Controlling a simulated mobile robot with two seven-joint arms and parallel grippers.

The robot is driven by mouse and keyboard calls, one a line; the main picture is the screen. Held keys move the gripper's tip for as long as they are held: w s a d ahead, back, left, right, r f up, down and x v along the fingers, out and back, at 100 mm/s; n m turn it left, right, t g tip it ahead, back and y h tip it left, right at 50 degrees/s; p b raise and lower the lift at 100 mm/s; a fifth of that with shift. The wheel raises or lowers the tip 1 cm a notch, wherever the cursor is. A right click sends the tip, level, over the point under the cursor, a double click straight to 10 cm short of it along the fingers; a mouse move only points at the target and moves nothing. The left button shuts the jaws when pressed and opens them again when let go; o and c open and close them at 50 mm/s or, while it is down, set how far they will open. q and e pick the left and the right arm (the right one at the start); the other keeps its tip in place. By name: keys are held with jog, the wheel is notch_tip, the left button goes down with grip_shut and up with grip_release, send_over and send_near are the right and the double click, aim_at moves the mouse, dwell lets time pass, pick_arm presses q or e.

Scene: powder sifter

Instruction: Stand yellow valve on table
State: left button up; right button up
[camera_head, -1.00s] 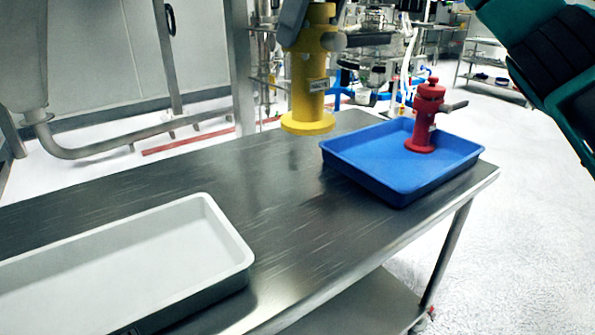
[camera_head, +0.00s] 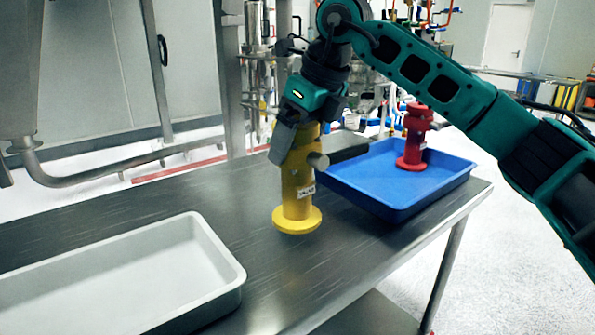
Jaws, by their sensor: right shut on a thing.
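The yellow valve (camera_head: 297,190) is upright, with its round flange at the bottom, over the middle of the metal table (camera_head: 260,262). A small label and a short grey stub show on its side. My right gripper (camera_head: 287,142) is shut on the upper part of the yellow valve, coming down from above. The gripper hides the valve's top. I cannot tell for sure whether the flange touches the table or is slightly above it. My left gripper is not in view.
A grey-white tray (camera_head: 222,248) is at the front left.

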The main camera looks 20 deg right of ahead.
aim_at(297, 166)
jog(key=shift+f+b, duration=0.35)
jog(key=shift+f, duration=1.85)
jog(key=shift+f, duration=0.15)
jog(key=o, duration=1.8)
jog(key=shift+f, duration=0.1)
jog(key=shift+o, duration=0.2)
